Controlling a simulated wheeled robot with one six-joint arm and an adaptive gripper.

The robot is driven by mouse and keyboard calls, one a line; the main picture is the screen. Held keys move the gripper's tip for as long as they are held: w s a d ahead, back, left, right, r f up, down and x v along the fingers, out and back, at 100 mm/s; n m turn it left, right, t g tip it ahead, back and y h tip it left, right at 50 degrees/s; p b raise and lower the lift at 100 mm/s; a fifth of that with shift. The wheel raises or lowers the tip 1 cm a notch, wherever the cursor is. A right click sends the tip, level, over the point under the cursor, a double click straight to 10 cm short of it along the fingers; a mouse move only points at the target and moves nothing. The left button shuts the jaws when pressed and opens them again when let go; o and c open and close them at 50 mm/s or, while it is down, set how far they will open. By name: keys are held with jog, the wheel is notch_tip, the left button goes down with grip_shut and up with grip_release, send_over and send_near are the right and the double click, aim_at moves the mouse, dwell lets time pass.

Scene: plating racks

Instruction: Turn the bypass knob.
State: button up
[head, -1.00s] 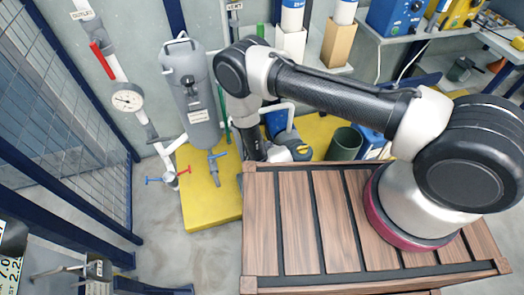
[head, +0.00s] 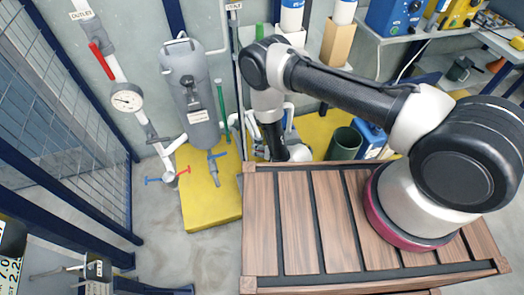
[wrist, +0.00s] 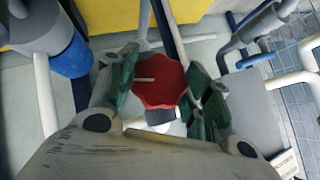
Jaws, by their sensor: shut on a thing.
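A red knob (wrist: 160,82) with a scalloped rim and a white pointer line sits in the middle of the wrist view. The line points to the left in that picture. My gripper (wrist: 166,88) has its green finger pads on either side of the knob and is shut on it. No label for the knob can be read. In the head view, the knob and my fingertips are hidden behind my arm, which reaches down beside the pipes at the back wall.
A grey tank (head: 190,95) and a gauge (head: 127,97) on a white pipe stand left of my arm. A green bin (head: 344,143) is to its right. Wire mesh (head: 60,110) bounds the left. A blue part (wrist: 72,55) and pipes surround the knob.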

jog(key=o, duration=1)
jog(key=shift+o, duration=0.2)
jog(key=v, duration=1.2)
jog(key=shift+d, duration=0.1)
